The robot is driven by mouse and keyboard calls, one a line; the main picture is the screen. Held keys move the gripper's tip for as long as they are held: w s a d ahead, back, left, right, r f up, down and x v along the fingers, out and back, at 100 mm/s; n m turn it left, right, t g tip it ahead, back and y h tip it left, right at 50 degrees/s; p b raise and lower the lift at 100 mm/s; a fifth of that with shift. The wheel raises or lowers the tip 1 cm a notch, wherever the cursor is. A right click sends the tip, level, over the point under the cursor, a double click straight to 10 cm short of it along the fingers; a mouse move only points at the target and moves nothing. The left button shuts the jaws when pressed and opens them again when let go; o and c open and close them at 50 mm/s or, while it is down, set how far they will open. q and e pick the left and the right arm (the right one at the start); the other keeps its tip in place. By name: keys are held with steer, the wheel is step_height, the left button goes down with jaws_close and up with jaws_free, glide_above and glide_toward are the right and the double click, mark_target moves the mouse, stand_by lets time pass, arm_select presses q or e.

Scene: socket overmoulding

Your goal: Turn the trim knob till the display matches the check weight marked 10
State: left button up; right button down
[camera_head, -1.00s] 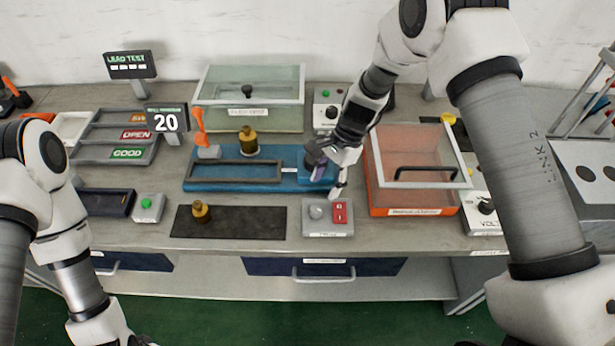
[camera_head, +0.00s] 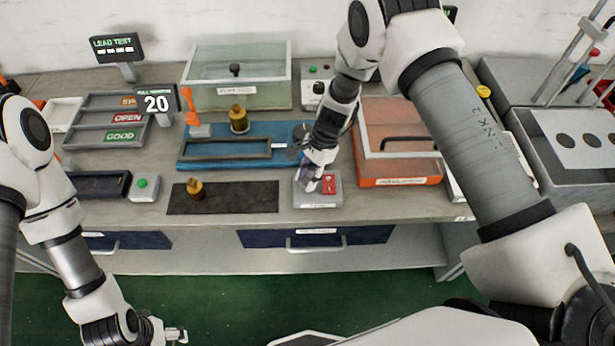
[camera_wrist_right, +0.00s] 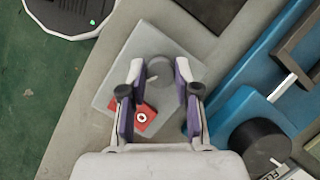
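The small display (camera_head: 157,102) at the left reads 20. One brass weight (camera_head: 239,122) stands on the blue fixture (camera_head: 228,150) and another (camera_head: 194,189) on the dark mat; their marks are not legible. My right gripper (camera_head: 319,177) is over a grey control box (camera_head: 332,200). In the right wrist view its open fingers (camera_wrist_right: 160,70) are on either side of a round grey knob (camera_wrist_right: 160,72), with no clear grip on it. A dark knob (camera_wrist_right: 260,148) stands on the fixture's end; no label shows which knob is the trim. My left gripper (camera_head: 176,334) is low at the left, away from the bench.
A red switch (camera_wrist_right: 143,115) sits beside the grey knob on the box. An orange-based clear-lidded case (camera_head: 400,170) stands right of my right gripper. A green-button box (camera_head: 145,187) and sorting trays (camera_head: 105,118) are at the left. The bench front below the mat is clear.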

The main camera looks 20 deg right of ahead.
steer(key=shift+f, duration=0.15)
steer(key=shift+s+f, duration=0.1)
stand_by(0.3)
steer(key=shift+f+n+g+b, duration=0.1)
steer(key=shift+n+g+b, duration=0.2)
steer(key=shift+n+b, duration=0.35)
steer(key=n+g+h+b, duration=0.1)
steer(key=n+b, duration=0.1)
steer(key=n, duration=0.2)
steer(key=n+h+b, duration=0.1)
steer(key=n, duration=0.1)
steer(key=shift+a+n+g, duration=0.1)
steer(key=shift+n+g, duration=0.25)
steer(key=shift+g, duration=0.05)
steer(key=shift+n+g+h+b, duration=0.35)
steer(key=shift+n+h, duration=0.35)
steer(key=shift+n, duration=1.3)
